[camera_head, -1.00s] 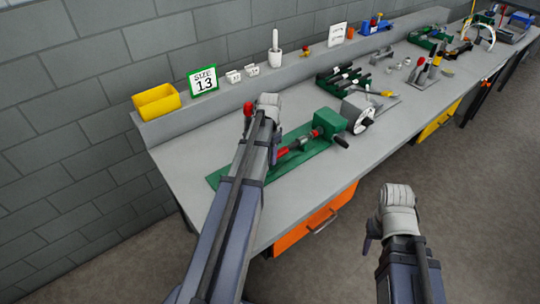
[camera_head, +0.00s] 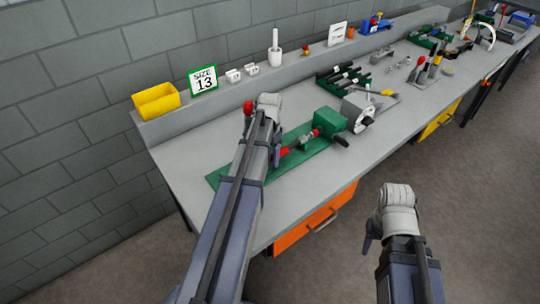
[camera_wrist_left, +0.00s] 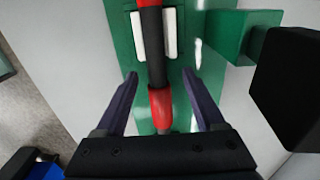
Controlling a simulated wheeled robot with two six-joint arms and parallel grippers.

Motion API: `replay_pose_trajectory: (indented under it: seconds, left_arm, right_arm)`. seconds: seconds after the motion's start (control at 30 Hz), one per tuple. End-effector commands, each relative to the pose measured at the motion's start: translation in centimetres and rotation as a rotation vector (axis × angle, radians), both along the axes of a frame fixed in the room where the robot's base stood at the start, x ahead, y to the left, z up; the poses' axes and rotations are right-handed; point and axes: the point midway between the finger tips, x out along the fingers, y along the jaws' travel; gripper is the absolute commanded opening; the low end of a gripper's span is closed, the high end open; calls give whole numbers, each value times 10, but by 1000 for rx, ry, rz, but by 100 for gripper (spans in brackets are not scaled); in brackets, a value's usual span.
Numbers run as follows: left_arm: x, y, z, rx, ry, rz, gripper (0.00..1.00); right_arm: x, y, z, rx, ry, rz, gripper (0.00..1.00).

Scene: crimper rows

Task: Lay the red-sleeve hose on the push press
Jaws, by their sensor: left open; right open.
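The push press (camera_head: 327,122) is a green block on a long green base plate (camera_head: 216,179), with a grey wheel on its right. The dark hose (camera_wrist_left: 153,45) with red sleeve parts (camera_wrist_left: 160,103) lies along the press, passing between two pale blocks; its red part also shows in the head view (camera_head: 285,152). My left gripper (camera_wrist_left: 160,78) is open over the hose, one finger on each side, apart from it. In the head view my left arm hides part of the plate and hose. My right gripper (camera_head: 368,240) is open and empty, off the bench's front.
A green rack of dark tools (camera_head: 343,79) is behind the press. The grey bench front left is clear.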

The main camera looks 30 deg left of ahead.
Motion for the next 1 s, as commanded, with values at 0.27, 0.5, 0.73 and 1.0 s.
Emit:
replay_pose_trajectory:
  seconds: [0.27,0.5,0.73,1.0]
  left_arm:
    - [0,0,14,0,0,0,71]
    - [0,0,43,0,0,0,71]
    - [0,0,72,0,0,0,71]
    - [0,0,78,0,0,0,71]
  right_arm:
    - [0,0,14,0,0,0,50]
    - [0,0,43,0,0,0,50]
    - [0,0,72,0,0,0,50]
    - [0,0,78,0,0,0,50]
